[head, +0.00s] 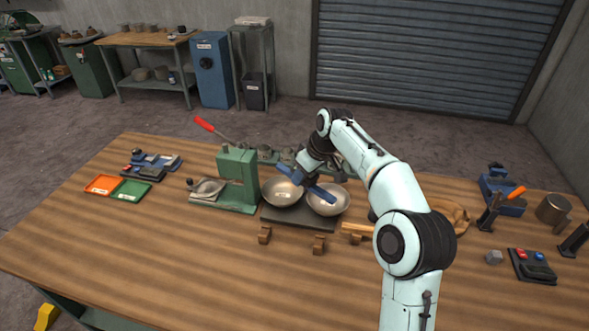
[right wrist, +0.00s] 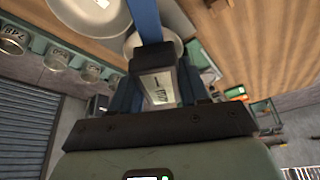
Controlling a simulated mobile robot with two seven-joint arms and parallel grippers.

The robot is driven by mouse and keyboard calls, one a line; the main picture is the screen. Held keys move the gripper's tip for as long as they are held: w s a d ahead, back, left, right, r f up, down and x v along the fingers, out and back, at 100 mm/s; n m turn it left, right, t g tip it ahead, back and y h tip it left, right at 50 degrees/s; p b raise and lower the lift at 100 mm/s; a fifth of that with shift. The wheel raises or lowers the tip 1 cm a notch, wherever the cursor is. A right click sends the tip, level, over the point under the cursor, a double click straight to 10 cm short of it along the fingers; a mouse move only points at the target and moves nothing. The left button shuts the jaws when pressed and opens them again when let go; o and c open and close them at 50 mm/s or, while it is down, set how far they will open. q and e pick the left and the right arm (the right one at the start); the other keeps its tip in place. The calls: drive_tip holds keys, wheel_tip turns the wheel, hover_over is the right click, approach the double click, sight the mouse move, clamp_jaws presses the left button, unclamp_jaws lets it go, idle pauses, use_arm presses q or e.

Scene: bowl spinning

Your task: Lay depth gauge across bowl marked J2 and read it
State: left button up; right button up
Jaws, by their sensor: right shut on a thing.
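Two shiny metal bowls sit side by side on a dark plate (head: 299,222) mid-table, a left bowl (head: 276,194) and a right bowl (head: 328,207). Their markings are too small to read, so I cannot tell which is J2. My right gripper (head: 304,181) is above them, shut on the depth gauge (head: 322,194), a blue bar with a pale body. The bar slants over the right bowl; whether it touches the rim is unclear. In the right wrist view the gauge (right wrist: 146,22) sticks out past the fingers, its small display unreadable. My left gripper is out of view.
A green press (head: 238,178) stands left of the bowls. Wooden blocks (head: 319,244) lie in front of the plate. The front of the table is clear.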

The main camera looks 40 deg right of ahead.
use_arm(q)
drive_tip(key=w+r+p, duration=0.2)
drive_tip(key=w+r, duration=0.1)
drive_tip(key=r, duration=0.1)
use_arm(e)
drive_tip(key=d+f+m+h, duration=0.2)
drive_tip(key=d+m, duration=0.3)
drive_tip(key=d, duration=0.4)
drive_tip(key=shift+m, duration=0.4)
drive_tip(key=shift+s+d+f+b, duration=0.15)
drive_tip(key=shift+f+b, duration=0.45)
drive_tip(key=shift+f, duration=0.85)
drive_tip(key=shift+d+f+b, duration=0.15)
drive_tip(key=shift+f+b, duration=0.45)
drive_tip(key=shift+f, duration=0.85)
drive_tip(key=shift+s+d+f+b, duration=0.15)
drive_tip(key=shift+f+b, duration=0.45)
drive_tip(key=shift+f, duration=0.85)
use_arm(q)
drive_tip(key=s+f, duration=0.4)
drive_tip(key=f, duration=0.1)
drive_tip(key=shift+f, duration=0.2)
use_arm(e)
drive_tip(key=shift+w+f, duration=0.1)
drive_tip(key=shift+f, duration=0.15)
drive_tip(key=o, duration=1.3)
